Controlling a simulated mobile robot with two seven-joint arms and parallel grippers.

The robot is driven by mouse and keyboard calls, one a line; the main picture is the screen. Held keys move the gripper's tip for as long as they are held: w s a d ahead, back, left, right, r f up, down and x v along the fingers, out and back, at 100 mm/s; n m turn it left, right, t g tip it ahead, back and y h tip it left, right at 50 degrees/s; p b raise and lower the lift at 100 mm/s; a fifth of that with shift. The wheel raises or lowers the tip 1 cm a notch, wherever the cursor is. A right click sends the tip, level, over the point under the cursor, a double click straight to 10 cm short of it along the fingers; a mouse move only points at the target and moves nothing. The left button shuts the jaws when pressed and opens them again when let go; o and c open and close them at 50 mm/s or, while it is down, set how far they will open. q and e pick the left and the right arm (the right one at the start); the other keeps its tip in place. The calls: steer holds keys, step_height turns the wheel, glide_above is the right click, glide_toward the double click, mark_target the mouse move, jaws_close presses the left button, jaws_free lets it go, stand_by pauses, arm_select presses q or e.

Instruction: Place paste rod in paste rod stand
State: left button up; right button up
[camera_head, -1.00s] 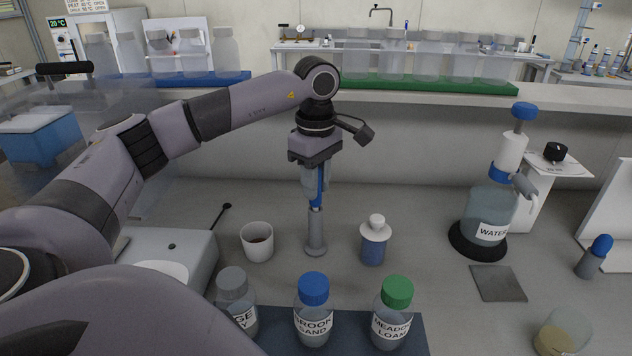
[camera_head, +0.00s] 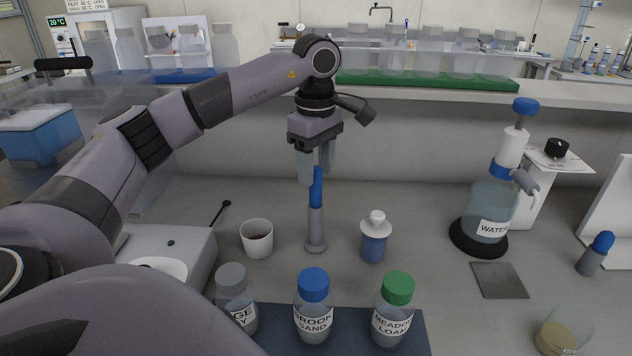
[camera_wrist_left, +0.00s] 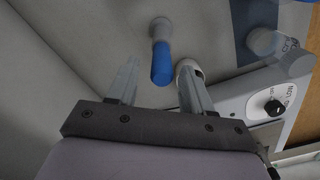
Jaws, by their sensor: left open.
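The paste rod (camera_head: 316,188), with its blue handle, stands upright in the grey paste rod stand (camera_head: 316,232) on the bench. In the left wrist view the blue rod (camera_wrist_left: 161,64) and the stand's grey base (camera_wrist_left: 160,27) also show. My left gripper (camera_head: 317,172) is open and empty, just above the top of the rod, with its fingers apart from it. In the left wrist view its two fingers (camera_wrist_left: 156,82) lie on either side of the rod. My right gripper is not seen.
A white cup (camera_head: 257,239) stands left of the stand, and a blue jar with a white stopper (camera_head: 374,243) stands right. Labelled bottles (camera_head: 314,312) stand in front on a dark mat. A water dispenser (camera_head: 488,215) is at the right. Bench between jar and dispenser is clear.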

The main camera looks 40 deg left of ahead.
arm_select(q)
steer(key=shift+w+a+r, duration=0.1)
steer(key=shift+r, duration=0.85)
steer(key=shift+w+a+r, duration=0.1)
steer(key=shift+r, duration=0.8)
steer(key=shift+s, duration=0.1)
